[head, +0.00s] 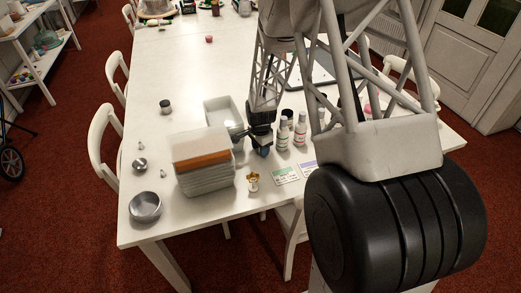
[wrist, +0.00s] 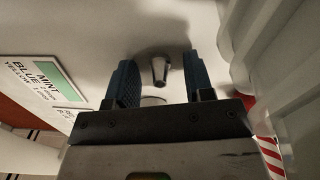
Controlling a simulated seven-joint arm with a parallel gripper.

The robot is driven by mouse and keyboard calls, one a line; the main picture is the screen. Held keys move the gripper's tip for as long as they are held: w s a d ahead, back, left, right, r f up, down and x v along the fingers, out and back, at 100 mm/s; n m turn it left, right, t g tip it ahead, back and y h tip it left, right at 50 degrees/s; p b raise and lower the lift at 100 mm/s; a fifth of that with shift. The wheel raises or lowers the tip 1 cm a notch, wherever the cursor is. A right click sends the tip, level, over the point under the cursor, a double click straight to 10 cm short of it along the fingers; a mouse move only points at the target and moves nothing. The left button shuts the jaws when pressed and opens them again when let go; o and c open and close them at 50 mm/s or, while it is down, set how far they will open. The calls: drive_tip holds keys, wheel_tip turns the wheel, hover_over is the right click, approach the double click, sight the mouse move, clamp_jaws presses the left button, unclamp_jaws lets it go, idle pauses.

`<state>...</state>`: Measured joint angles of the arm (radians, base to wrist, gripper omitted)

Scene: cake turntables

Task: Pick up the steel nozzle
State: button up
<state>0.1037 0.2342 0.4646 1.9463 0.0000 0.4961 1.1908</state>
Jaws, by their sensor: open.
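A small steel nozzle (wrist: 160,70), a tapered metal cone, shows in the wrist view on the white table. It appears between the two blue fingers of my gripper (wrist: 160,80), with visible space on both sides. My gripper is open and empty. In the head view my gripper (head: 262,148) is low over the table, right of a stack of clear boxes, and I cannot make out this nozzle there. Two other small metal pieces, one (head: 141,146) and another (head: 163,174), stand at the table's left side in the head view.
The stacked clear boxes (head: 205,178) are close to my gripper; a pale ridged wall (wrist: 290,75) fills the wrist view's right side. Bottles (head: 283,133), label cards (head: 286,175) and a gold-topped item (head: 253,182) are nearby. A steel bowl (head: 146,207) is front left.

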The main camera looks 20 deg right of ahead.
idle(0.3)
clamp_jaws()
drive_tip(key=shift+r, duration=0.1)
idle(0.4)
drive_tip(key=shift+r, duration=0.6)
drive_tip(key=shift+s+r, duration=0.2)
drive_tip(key=shift+r, duration=0.4)
drive_tip(key=shift+s+r, duration=0.15)
drive_tip(key=shift+r, duration=0.4)
drive_tip(key=s, duration=0.5)
drive_tip(key=s+a+r, duration=0.1)
drive_tip(key=s, duration=0.9)
drive_tip(key=shift+s+a+r, duration=0.1)
drive_tip(key=shift+a+r, duration=0.05)
drive_tip(key=shift+a, duration=0.15)
